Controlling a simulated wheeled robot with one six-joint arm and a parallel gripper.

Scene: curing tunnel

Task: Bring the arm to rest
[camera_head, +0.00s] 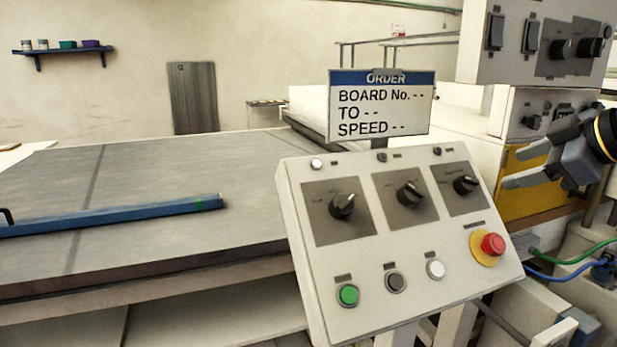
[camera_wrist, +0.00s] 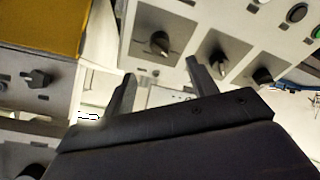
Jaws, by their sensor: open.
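My gripper (camera_head: 518,164) is at the right edge in the head view, to the right of the tilted control panel (camera_head: 290,205) and in front of the yellow-fronted box (camera_head: 525,196). Its two grey fingers point left, spread apart, with nothing between them. In the wrist view the two dark fingers of my gripper (camera_wrist: 160,82) stand apart and empty. The control panel (camera_wrist: 188,12) with its black knobs shows beyond them. From these frames I cannot tell whether the fingers touch anything.
The panel bears several knobs, a green button (camera_head: 348,295) and a red emergency stop (camera_head: 492,244). An order sign (camera_head: 380,112) stands behind it. A blue bar (camera_head: 110,217) lies on the grey table (camera_head: 225,246). A switch box (camera_head: 545,70) hangs above. Green and blue cables (camera_head: 570,262) run at lower right.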

